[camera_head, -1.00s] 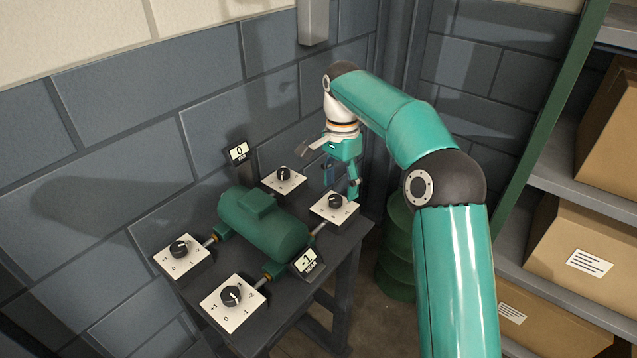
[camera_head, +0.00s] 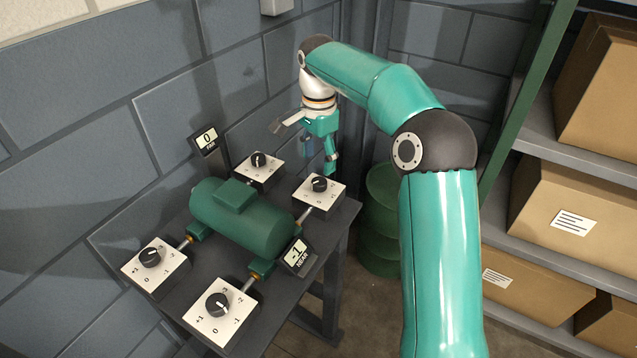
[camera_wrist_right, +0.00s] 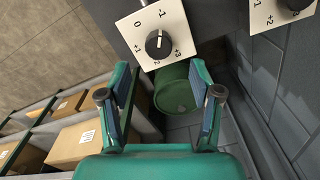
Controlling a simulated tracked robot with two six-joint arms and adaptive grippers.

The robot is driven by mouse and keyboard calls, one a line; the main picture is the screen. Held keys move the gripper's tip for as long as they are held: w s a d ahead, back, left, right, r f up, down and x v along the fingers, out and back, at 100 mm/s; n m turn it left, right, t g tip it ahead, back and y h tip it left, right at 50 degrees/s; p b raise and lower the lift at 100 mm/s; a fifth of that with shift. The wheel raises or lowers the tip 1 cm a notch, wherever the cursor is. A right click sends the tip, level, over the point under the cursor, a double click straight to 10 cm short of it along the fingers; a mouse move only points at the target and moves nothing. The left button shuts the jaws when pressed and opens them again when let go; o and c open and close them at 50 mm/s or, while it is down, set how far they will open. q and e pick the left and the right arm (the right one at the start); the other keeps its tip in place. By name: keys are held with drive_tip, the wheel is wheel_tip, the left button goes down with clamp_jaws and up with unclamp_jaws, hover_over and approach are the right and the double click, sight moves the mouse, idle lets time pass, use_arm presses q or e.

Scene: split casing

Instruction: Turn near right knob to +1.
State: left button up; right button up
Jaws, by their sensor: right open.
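The near right knob (camera_head: 319,184) is a black dial on a white marked plate at the right corner of the bench, beside the NEAR display (camera_head: 298,254), which reads -1. In the right wrist view the knob (camera_wrist_right: 158,44) sits on its plate just beyond the fingertips, roughly centred between them, with a white pointer mark. My right gripper (camera_head: 305,148) is open and empty, above and behind the knob in the head view, apart from it. Its two blue-padded fingers (camera_wrist_right: 160,72) are spread wide in the wrist view. My left gripper is not in view.
A green motor-like casing (camera_head: 240,218) lies mid-bench among the other knobs: front (camera_head: 217,304), left (camera_head: 150,257) and back (camera_head: 258,160). The FAR display (camera_head: 207,140) reads 0. A block wall stands behind, a green drum (camera_head: 383,245) and box shelves to the right.

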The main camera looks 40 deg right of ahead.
sight(319, 181)
wheel_tip(319, 181, down, 7)
drive_tip(key=shift+s+r, duration=0.1)
drive_tip(key=shift+r, duration=0.1)
drive_tip(key=c, duration=1.1)
drive_tip(key=shift+c, duration=0.2)
